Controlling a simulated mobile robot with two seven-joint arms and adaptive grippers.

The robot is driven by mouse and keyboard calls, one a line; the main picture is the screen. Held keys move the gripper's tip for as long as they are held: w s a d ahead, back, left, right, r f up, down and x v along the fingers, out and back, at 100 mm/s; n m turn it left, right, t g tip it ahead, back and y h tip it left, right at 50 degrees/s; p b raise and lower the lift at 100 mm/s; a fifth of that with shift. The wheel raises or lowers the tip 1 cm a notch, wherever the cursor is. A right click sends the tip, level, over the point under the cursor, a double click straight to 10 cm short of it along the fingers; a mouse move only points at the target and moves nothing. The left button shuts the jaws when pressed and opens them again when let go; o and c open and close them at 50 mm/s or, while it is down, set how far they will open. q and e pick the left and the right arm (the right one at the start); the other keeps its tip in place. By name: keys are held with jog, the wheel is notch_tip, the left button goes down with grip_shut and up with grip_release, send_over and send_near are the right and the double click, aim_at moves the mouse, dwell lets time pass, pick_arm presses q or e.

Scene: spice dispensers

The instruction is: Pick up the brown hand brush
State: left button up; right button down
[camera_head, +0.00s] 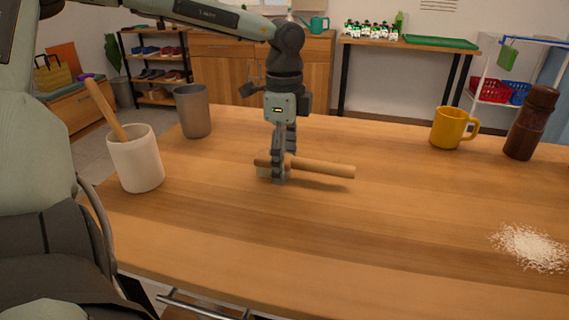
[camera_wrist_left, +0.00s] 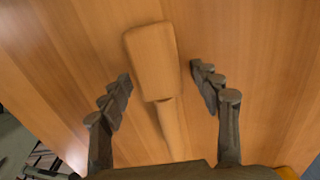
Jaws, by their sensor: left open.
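The brown hand brush (camera_head: 325,168) lies on the wooden table, its handle toward the right and its wider block toward the left. In the left wrist view the brush (camera_wrist_left: 153,62) lies between my fingers, with its wide block ahead and its handle running back toward the palm. My left gripper (camera_head: 279,176) points down over the block end and hides part of it. In the left wrist view the gripper (camera_wrist_left: 162,76) is open, one finger on each side with gaps to the brush. My right gripper is not in view.
A white crock (camera_head: 136,160) with a wooden tool and a grey cup (camera_head: 193,112) stand at the left. A yellow mug (camera_head: 449,128), a brown grinder (camera_head: 531,122) and spilled white powder (camera_head: 530,247) are at the right. The table's front middle is clear.

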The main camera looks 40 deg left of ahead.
pick_arm(q)
jog(key=shift+c, duration=1.8)
jog(key=c, duration=0.9)
jog(key=shift+c, duration=0.2)
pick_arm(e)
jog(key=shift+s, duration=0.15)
